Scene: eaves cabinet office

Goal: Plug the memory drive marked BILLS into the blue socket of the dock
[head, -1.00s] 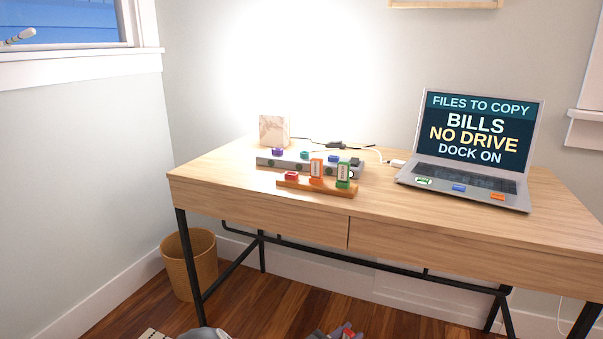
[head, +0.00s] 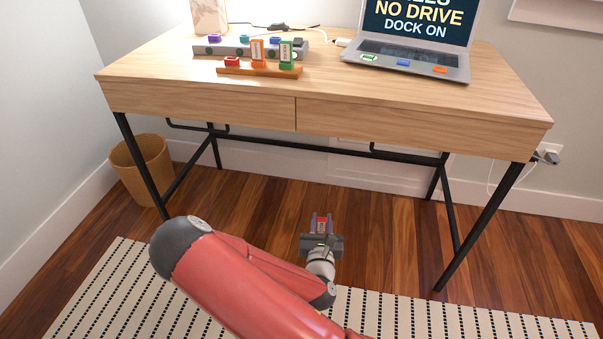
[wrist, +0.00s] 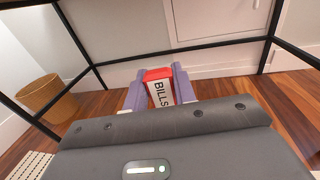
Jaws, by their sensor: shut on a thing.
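My gripper (head: 321,222) is shut on the memory drive marked BILLS (wrist: 160,93). The drive has a white label and a red body, and sits between the two purple-grey fingers in the wrist view. In the head view the gripper is low, in front of the desk and below its top, well apart from the dock. The grey dock (head: 262,51) lies on the desk's left half. Its blue socket (head: 273,40) shows on top, right of a teal one (head: 244,38) and a purple one (head: 214,38).
A wooden rack (head: 244,71) in front of the dock holds an orange drive (head: 257,52) and a green drive (head: 286,54); its red place (head: 232,62) holds no upright drive. The laptop (head: 410,60) stands right. The desk's front edge (head: 300,90) lies between gripper and dock.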

